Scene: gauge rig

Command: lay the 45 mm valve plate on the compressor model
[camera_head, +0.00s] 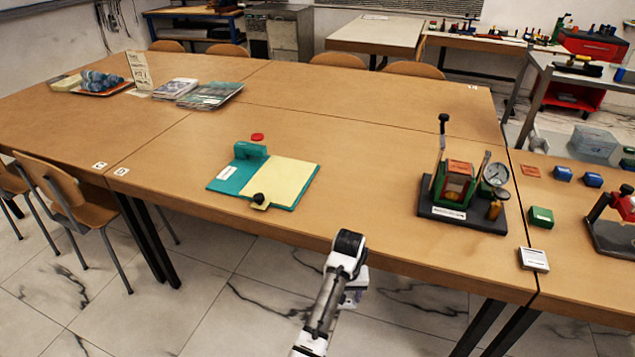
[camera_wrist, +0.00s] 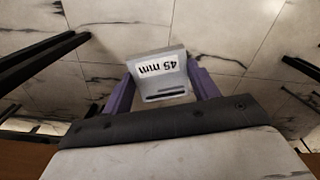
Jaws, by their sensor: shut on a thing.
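My gripper (camera_wrist: 160,78) has purple fingers and is shut on a pale plate marked "45 mm" (camera_wrist: 158,66), with a dark slot at its lower edge. The marking reads upside down in the wrist view, and bare floor shows behind it. In the head view my arm is in front of the table's near edge, and the plate is hardly visible there. A green-framed model (camera_head: 455,187) on a dark base, with an upright lever, a round dial and a brass part, stands at the right of the table, well apart from my gripper. It appears to be the compressor model; its label is unreadable.
Green (camera_head: 540,216) and blue blocks lie on the right-hand table. The tabletop between folder and model is clear.

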